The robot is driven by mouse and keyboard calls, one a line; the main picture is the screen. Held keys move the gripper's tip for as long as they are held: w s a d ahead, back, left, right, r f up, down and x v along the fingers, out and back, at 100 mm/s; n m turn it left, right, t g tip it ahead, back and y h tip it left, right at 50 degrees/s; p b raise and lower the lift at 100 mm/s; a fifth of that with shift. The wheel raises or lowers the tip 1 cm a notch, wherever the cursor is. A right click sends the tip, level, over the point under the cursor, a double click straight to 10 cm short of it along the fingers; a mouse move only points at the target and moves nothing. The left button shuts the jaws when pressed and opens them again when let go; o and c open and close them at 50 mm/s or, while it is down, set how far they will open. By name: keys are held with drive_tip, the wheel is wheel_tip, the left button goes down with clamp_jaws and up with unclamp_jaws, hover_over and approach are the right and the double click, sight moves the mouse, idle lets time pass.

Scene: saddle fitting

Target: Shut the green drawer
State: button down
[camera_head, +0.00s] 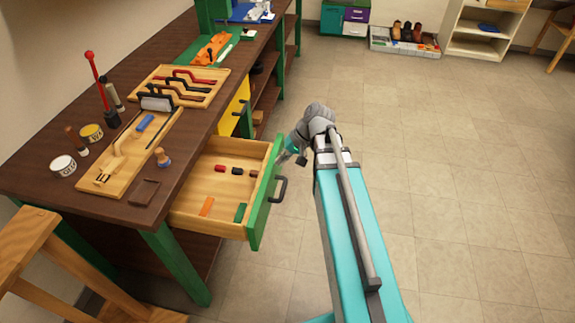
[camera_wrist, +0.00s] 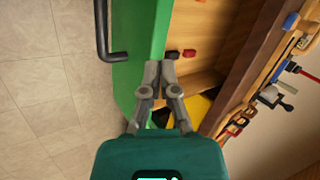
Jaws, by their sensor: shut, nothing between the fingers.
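The green drawer (camera_head: 264,195) is pulled out from under the dark workbench. Its front is green with a black handle (camera_head: 279,189), and its wooden inside holds several small red, black, orange and green pieces. My gripper (camera_head: 290,156) is at the far end of the drawer front, and its fingers are partly hidden in the head view. In the wrist view my gripper (camera_wrist: 160,66) is shut and empty, its fingertips over or beside the inner edge of the green front (camera_wrist: 134,75). The black handle (camera_wrist: 103,35) is left of the fingers there. I cannot tell whether they touch the drawer.
The workbench (camera_head: 165,190) carries wooden tool boards, tins and a red-handled tool. A yellow drawer front (camera_head: 235,107) is beyond the green drawer. A wooden stool (camera_head: 30,240) stands at the lower left. The tiled floor (camera_head: 450,180) on the right is clear.

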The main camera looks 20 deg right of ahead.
drive_tip(key=w+d+f+m+t+y+b, duration=0.1)
drive_tip(key=w+d+f+t+y+b, duration=0.2)
drive_tip(key=d+f+b, duration=0.4)
drive_tip(key=w+d+f+m+t+y+b, duration=0.2)
drive_tip(key=w+d+f+t+y+b, duration=0.2)
drive_tip(key=b, duration=1.7)
drive_tip(key=shift+d+f+t+y, duration=0.4)
drive_tip(key=shift+d+f+y, duration=0.8)
drive_tip(key=shift+d, duration=2.8)
drive_tip(key=shift+w+a+f+h, duration=0.1)
drive_tip(key=shift+w+f+h, duration=0.05)
drive_tip(key=shift+f+h, duration=0.15)
drive_tip(key=x, duration=1.3)
drive_tip(key=shift+w+a, duration=0.2)
drive_tip(key=shift+a, duration=0.15)
